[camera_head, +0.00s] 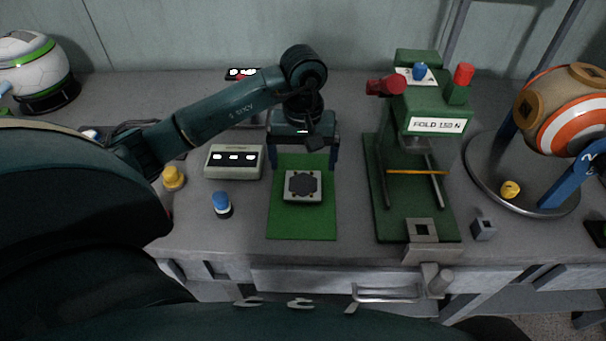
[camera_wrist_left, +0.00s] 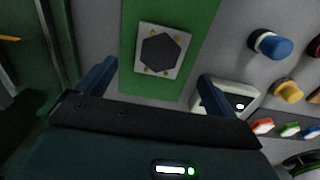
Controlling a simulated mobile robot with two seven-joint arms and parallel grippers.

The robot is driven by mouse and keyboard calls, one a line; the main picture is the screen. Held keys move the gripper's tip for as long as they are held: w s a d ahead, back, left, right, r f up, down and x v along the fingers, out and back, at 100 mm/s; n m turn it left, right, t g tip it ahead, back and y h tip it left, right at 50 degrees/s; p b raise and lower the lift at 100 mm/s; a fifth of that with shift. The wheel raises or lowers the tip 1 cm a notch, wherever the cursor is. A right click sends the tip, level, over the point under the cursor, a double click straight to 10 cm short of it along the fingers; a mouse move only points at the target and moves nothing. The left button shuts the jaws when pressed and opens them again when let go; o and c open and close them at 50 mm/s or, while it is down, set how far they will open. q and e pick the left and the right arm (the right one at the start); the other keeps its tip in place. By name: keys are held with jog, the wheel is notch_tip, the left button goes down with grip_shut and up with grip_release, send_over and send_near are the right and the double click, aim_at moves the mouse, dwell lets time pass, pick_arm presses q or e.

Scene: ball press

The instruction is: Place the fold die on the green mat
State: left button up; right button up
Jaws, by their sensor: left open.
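A light grey square block with a dark hexagon on top, which looks like the fold die (camera_head: 303,185), lies flat on the green mat (camera_head: 302,226). In the left wrist view the die (camera_wrist_left: 159,50) shows small brass dots around its hexagon, with the mat (camera_wrist_left: 199,30) beneath it. My left gripper (camera_head: 303,158) is open over the far end of the mat, its two blue fingers apart. In the left wrist view the fingers (camera_wrist_left: 155,88) are empty, and the die lies beyond their tips, not between them. My right gripper is not in view.
A green press (camera_head: 434,125) labelled "FOLD 150 N" stands right of the mat. A box with lit displays (camera_head: 234,162), a blue-topped knob (camera_head: 221,204) and a yellow knob (camera_head: 173,177) stand left. A small grey block (camera_head: 484,229) lies near a round tray (camera_head: 480,185).

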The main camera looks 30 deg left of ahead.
pick_arm(q)
notch_tip(320, 180, up, 5)
jog(key=shift+r, duration=0.1)
dwell(0.7)
